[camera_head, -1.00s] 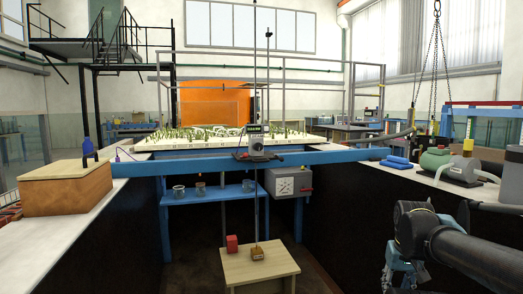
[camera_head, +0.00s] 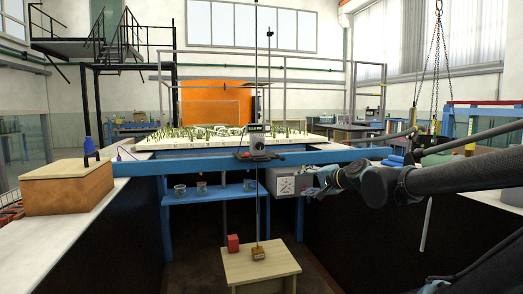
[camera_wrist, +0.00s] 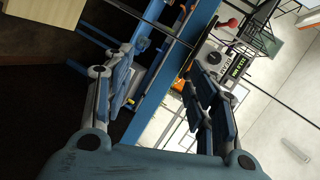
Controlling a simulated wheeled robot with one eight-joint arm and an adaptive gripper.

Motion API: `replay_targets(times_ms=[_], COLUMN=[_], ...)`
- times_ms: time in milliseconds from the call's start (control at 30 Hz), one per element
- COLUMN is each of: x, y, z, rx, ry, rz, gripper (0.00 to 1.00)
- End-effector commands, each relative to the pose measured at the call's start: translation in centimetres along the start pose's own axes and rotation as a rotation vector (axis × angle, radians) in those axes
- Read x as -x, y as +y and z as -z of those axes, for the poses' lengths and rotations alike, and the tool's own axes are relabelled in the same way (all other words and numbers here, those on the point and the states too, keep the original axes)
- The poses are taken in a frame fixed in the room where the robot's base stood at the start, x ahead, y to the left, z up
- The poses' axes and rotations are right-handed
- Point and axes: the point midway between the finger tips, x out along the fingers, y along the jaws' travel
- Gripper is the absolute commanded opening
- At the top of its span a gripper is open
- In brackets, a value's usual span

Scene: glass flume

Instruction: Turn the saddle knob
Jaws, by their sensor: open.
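The saddle (camera_head: 257,145) is a small grey instrument with a dark display, sitting on the blue beam in the head view. A thin upright rod passes by it. In the wrist view the saddle (camera_wrist: 214,58) shows tilted, with a lit green display and a red ball-shaped knob (camera_wrist: 230,23) at its upper side.
The blue beam (camera_head: 200,162) spans the channel. A grey box (camera_head: 285,182) hangs below it, partly behind my gripper. A wooden box (camera_head: 68,190) sits at left.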

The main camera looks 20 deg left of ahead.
Motion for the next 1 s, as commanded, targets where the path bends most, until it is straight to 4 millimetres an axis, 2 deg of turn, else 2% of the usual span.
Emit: replay_targets(times_ms=[33, 100, 200, 333, 433, 600, 733, 1000], x=[-1.4, -3.0, -5.1, -7.6, -9.3, -11.2, -11.9, -13.8], y=[-2.5, -5.6, -9.3, -12.4, -13.5, -13.8, -13.8, -14.2], z=[-0.3, -0.2, -0.2, -0.5, -0.9, -1.7, -1.9, -1.2], rx=[-0.079, -0.214, -0.418, -0.688, -0.867, -1.075, -1.143, -1.155], ry=[0.006, 0.025, 0.049, 0.081, 0.107, 0.143, 0.160, 0.165], rz=[0.063, 0.148, 0.250, 0.343, 0.382, 0.408, 0.413, 0.414], gripper=[0.52, 0.52, 0.52, 0.52, 0.52, 0.52, 0.52, 0.52])
